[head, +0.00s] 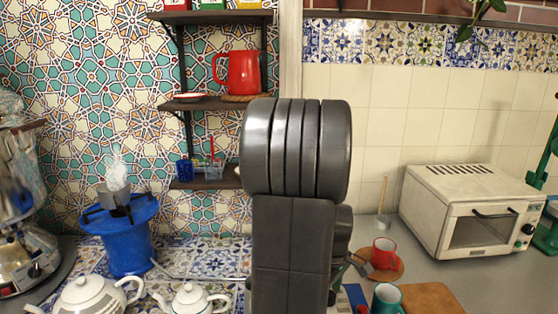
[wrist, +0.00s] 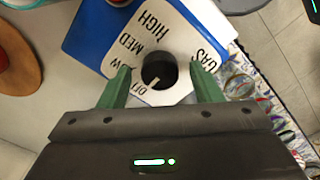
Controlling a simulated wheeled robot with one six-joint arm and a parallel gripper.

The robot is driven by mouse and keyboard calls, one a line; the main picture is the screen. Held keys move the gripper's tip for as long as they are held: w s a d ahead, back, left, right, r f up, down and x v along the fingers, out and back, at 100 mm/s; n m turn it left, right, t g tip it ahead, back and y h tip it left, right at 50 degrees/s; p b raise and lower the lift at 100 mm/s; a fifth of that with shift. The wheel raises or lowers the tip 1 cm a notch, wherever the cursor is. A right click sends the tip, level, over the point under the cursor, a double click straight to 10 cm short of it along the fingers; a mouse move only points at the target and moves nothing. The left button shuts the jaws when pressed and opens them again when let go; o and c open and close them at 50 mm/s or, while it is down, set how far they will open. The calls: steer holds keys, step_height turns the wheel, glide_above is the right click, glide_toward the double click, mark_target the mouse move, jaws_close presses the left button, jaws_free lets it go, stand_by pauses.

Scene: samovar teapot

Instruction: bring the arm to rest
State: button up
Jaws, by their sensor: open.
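My arm stands upright in the middle of the head view, its dark links blocking much of the scene behind. In the wrist view my gripper (wrist: 157,78) is open, its two green fingers apart with a black knob (wrist: 160,68) between and slightly ahead of them. I cannot tell whether the fingers touch the knob. The knob sits on a white dial plate (wrist: 118,45) marked OFF, MED, HIGH and GAS, on a blue base (wrist: 84,32). The pale mark on the knob points toward OFF. In the head view the gripper is mostly hidden behind my arm.
A red mug (head: 384,253) and a teal mug (head: 387,298) stand right of my arm. A white toaster oven (head: 470,212) is farther right. Two teapots (head: 95,297) (head: 189,300) and a blue burner stand (head: 128,240) are left. Shelves (head: 218,103) hang behind.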

steer(key=shift+r, duration=0.1)
stand_by(0.3)
step_height(320, 180, up, 13)
step_height(320, 180, down, 14)
steer(key=shift+r, duration=0.25)
steer(key=shift+r+m, duration=0.1)
steer(key=shift+m, duration=1.2)
steer(key=m, duration=0.6)
steer(key=shift+b, duration=0.35)
steer(key=m, duration=0.5)
steer(key=shift+r+m+b, duration=0.1)
steer(key=shift+m+b, duration=0.45)
steer(key=shift+m, duration=1.75)
